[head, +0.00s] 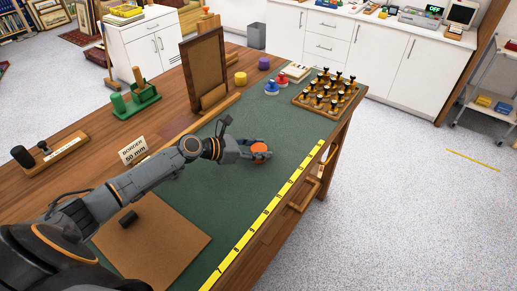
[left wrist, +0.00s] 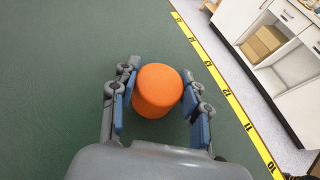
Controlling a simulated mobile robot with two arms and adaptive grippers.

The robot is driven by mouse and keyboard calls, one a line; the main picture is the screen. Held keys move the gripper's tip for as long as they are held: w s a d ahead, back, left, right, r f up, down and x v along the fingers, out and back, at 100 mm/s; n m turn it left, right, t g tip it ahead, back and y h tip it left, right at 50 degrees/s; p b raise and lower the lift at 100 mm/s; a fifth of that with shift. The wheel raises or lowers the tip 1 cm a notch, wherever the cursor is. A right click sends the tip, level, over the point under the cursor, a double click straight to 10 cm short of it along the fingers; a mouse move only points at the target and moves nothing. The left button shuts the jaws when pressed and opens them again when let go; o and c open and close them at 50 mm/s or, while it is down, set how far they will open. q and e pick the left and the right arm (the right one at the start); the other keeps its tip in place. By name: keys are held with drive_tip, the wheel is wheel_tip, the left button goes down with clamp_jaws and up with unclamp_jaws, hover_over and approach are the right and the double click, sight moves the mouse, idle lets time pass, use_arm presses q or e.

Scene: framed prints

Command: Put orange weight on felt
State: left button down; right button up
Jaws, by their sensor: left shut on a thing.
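The orange weight (head: 260,149) is a short round cylinder over the green surface (head: 200,180) of the workbench. My left gripper (head: 257,150) is shut on it from the left side. In the left wrist view the orange weight (left wrist: 157,88) sits between the two blue-padded fingers of my left gripper (left wrist: 160,95). I cannot tell whether its base touches the green surface. A brown square sheet (head: 165,245) lies at the near left of the green surface with a small dark block (head: 128,218) on it. My right gripper is not in view.
A yellow measuring strip (head: 265,215) runs along the front edge. A rack of dark-topped pieces (head: 325,92) stands at the far right, near red (head: 282,79) and blue (head: 271,88) pieces. An upright frame (head: 205,70) stands behind. The green middle is clear.

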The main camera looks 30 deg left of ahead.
use_arm(q)
drive_tip(key=shift+r, duration=0.1)
drive_tip(key=c, duration=0.7)
unclamp_jaws()
drive_tip(key=shift+o, duration=0.2)
drive_tip(key=shift+s+a, duration=0.2)
drive_tip(key=shift+s, duration=0.1)
drive_tip(key=b+v, duration=0.1)
drive_tip(key=v, duration=0.8)
drive_tip(key=shift+s+a+r, duration=0.15)
drive_tip(key=shift+s+a, duration=0.05)
drive_tip(key=shift+s, duration=0.1)
drive_tip(key=shift+v, duration=0.8)
drive_tip(key=shift+r, duration=0.1)
